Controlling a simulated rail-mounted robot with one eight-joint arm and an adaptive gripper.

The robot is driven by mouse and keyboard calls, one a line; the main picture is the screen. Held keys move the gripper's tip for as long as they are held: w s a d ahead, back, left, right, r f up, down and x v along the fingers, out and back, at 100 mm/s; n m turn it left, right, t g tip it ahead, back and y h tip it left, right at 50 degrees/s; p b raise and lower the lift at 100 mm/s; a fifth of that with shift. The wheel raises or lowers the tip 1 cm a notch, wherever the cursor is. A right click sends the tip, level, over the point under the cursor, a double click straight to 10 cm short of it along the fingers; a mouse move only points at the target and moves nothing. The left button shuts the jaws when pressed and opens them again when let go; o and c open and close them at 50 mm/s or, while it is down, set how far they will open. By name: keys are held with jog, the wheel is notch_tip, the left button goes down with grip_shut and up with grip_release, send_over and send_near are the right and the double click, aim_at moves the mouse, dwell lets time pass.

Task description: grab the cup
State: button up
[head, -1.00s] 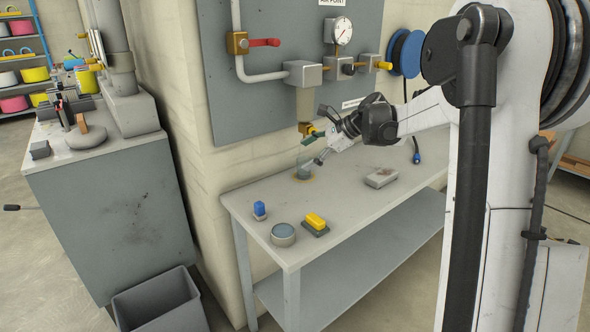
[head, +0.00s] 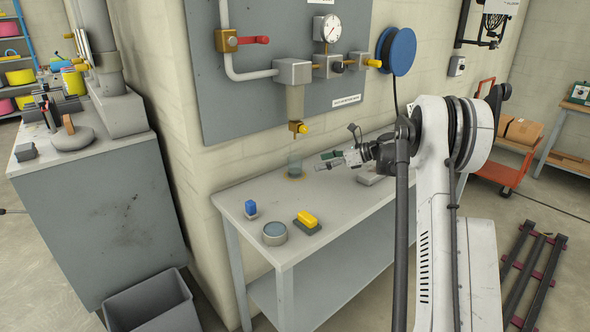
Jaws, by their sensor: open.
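The cup (head: 295,167) is a small, clear, glass-like vessel. It stands upright near the back of the grey workbench (head: 240,196), below the brass drain valve on the wall panel. My gripper (head: 322,161) is just to the right of the cup in the head view, pointing left toward it. Its fingers are spread apart with nothing between them. A gap shows between the fingertips and the cup.
A blue-topped item (head: 251,209), a round tin (head: 275,233) and a yellow-and-green block (head: 307,222) stand at the bench's front left. A grey block (head: 370,178) lies behind my wrist. The brass valve (head: 298,128) hangs above the cup. The bench middle is clear.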

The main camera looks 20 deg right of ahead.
aim_at(294, 159)
jog(key=b+x, duration=0.2)
jog(key=x, duration=1)
jog(key=shift+a+f, duration=0.1)
jog(key=shift+a, duration=0.1)
jog(key=shift+s, duration=0.1)
jog(key=c, duration=1.5)
jog(key=shift+r+p, duration=0.5)
jog(key=shift+r, duration=1.2)
jog(key=shift+s+d+r, duration=0.1)
jog(key=shift+d+r, duration=0.1)
jog(key=shift+s+d+f+p, duration=0.1)
jog(key=shift+s+d+p, duration=0.25)
jog(key=shift+s+d, duration=1.7)
jog(key=shift+s+d+p, duration=0.3)
jog(key=shift+s+d, duration=1.5)
jog(key=shift+d, duration=0.45)
jog(key=shift+s+d+p, duration=0.35)
jog(key=shift+s+d, duration=1.6)
jog(key=shift+d, duration=0.2)
